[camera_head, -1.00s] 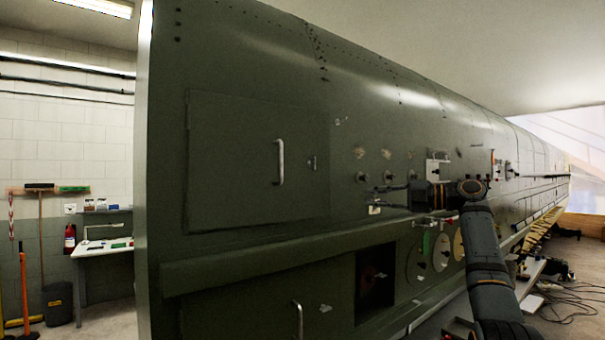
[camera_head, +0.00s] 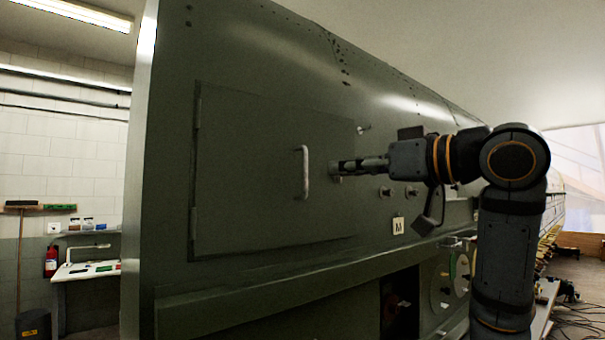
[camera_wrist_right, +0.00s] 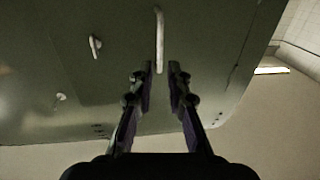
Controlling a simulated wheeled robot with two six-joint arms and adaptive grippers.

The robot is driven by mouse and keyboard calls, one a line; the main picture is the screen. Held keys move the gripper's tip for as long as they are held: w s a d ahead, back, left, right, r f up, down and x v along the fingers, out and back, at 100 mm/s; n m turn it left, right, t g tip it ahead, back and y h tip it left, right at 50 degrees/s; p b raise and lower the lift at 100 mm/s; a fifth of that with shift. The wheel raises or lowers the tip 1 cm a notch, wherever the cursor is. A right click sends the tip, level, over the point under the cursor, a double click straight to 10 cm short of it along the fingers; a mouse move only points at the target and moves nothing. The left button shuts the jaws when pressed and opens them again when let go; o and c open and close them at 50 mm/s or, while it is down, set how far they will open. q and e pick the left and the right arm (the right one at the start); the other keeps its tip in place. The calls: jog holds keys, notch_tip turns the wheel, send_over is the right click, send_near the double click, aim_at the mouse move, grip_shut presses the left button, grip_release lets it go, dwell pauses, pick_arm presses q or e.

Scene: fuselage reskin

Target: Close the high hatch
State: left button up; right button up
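The high hatch (camera_head: 250,150) is a square dark green panel in the upper side of the fuselage. It looks flush or nearly so; a small gap cannot be ruled out. Its pale upright handle (camera_head: 305,172) is near its right side and shows in the right wrist view (camera_wrist_right: 159,35). My right gripper (camera_head: 338,168) reaches in from the right, with its fingertips just right of the handle in the head view. In the wrist view its fingers (camera_wrist_right: 161,68) are apart, with the handle beyond the gap and nothing held. A small latch (camera_wrist_right: 95,46) sits beside the handle. My left gripper is out of view.
A ledge (camera_head: 270,265) runs along the fuselage below the hatch. Several knobs (camera_head: 386,192) and a white label (camera_head: 398,226) are right of it. A dark opening (camera_head: 400,305) is lower right.

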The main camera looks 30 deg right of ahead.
aim_at(307, 172)
jog(key=p+x, duration=0.4)
jog(key=x, duration=0.6)
jog(key=shift+c, duration=0.5)
grip_shut()
jog(key=shift+w, duration=0.1)
